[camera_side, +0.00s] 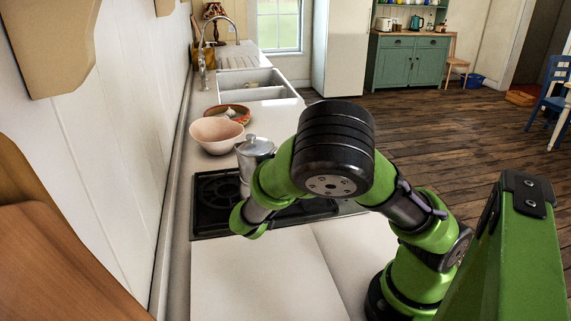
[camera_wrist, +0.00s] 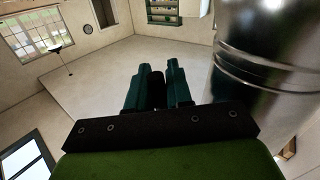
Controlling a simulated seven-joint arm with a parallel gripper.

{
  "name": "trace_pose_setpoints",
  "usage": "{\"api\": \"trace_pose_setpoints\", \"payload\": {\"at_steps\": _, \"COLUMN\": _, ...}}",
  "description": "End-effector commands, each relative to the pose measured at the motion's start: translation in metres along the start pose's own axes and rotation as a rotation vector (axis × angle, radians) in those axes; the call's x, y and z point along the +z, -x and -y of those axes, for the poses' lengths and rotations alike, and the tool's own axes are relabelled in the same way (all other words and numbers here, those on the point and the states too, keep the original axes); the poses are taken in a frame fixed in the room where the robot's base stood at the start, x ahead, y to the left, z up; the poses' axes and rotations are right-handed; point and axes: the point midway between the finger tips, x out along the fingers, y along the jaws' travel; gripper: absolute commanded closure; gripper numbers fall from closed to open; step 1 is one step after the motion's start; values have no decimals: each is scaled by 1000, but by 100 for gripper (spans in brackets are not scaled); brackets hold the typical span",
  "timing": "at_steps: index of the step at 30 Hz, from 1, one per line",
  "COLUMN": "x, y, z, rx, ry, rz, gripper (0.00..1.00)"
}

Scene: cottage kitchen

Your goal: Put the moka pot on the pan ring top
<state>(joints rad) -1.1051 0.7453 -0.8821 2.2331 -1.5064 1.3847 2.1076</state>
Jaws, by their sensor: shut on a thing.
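The silver moka pot (camera_side: 254,148) with its lid and knob shows in the side view, upright behind my arm, over or on the black hob (camera_side: 208,221). Its lower part is hidden by my arm, so I cannot tell whether it touches the hob. In the wrist view the shiny metal body of the moka pot (camera_wrist: 270,50) fills the upper right. My gripper (camera_wrist: 158,70) has its two teal fingers closed around a dark piece, which looks like the pot's handle. The gripper fingers are hidden in the side view. Much of the hob's rings is covered by my arm.
A pink bowl (camera_side: 217,135) stands beyond the hob near the wall, with a shallow reddish dish (camera_side: 228,114) behind it. A white sink (camera_side: 258,85) with a tap (camera_side: 202,60) lies farther back. The pale countertop (camera_side: 255,280) in front of the hob is clear.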

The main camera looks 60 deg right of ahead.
Motion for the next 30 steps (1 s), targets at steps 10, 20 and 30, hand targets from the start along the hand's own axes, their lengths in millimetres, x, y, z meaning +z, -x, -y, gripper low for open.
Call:
{"api": "trace_pose_setpoints", "payload": {"at_steps": 10, "x": -2, "y": -27, "z": 62, "rx": 1, "ry": -4, "rz": -11, "gripper": 100}}
{"api": "trace_pose_setpoints", "payload": {"at_steps": 20, "x": -2, "y": -54, "z": 123, "rx": 0, "ry": -5, "rz": -3, "gripper": 100}}
{"api": "trace_pose_setpoints", "payload": {"at_steps": 30, "x": 9, "y": -60, "z": 139, "rx": 1, "ry": 1, "rz": -4, "gripper": 100}}
